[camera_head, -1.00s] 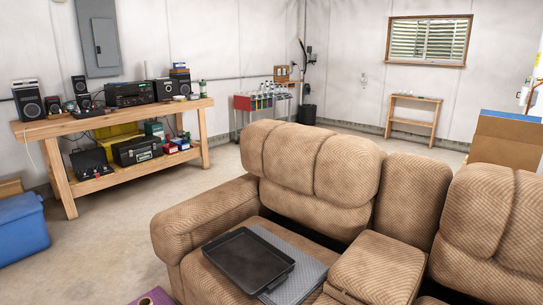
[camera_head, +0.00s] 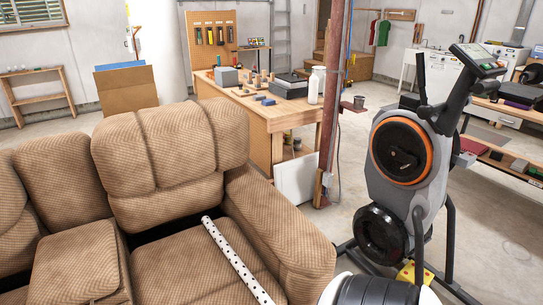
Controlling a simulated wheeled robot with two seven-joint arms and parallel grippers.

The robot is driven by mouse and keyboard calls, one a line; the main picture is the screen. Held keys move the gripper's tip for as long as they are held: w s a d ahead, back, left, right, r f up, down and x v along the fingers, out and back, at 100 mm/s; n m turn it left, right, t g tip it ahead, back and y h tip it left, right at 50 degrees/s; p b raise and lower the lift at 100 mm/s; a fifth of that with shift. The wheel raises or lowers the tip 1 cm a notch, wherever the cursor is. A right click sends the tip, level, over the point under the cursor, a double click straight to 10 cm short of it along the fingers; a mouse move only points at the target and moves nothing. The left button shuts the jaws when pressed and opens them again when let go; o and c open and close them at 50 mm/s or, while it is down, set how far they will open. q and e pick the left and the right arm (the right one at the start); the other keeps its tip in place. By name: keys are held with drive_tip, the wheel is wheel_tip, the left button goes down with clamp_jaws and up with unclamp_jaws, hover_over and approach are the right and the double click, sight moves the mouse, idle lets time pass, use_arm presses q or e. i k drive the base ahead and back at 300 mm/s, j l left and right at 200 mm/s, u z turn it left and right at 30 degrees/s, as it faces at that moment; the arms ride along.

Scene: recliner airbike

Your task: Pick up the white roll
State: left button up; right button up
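A long white roll with black dots (camera_head: 236,260) lies on the right seat of the brown recliner sofa (camera_head: 170,155). It slants from the back of the seat toward the front, next to the right armrest. Its near end runs close to the bottom edge of the view. Neither of my grippers shows in the head view.
An exercise bike (camera_head: 405,160) stands right of the sofa, beside a rusty post (camera_head: 333,90). A wooden workbench (camera_head: 262,125) stands behind the right armrest. A cardboard box (camera_head: 127,97) is behind the sofa. Some floor is open between the armrest and the bike.

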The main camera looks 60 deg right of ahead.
sight(259, 294)
drive_tip(key=z, duration=1.65)
drive_tip(key=u, duration=3.05)
drive_tip(key=z, duration=3.1)
drive_tip(key=i+j+z, duration=0.1)
drive_tip(key=z, duration=0.3)
drive_tip(key=j+z, duration=0.15)
drive_tip(key=z, duration=0.25)
drive_tip(key=i, duration=0.05)
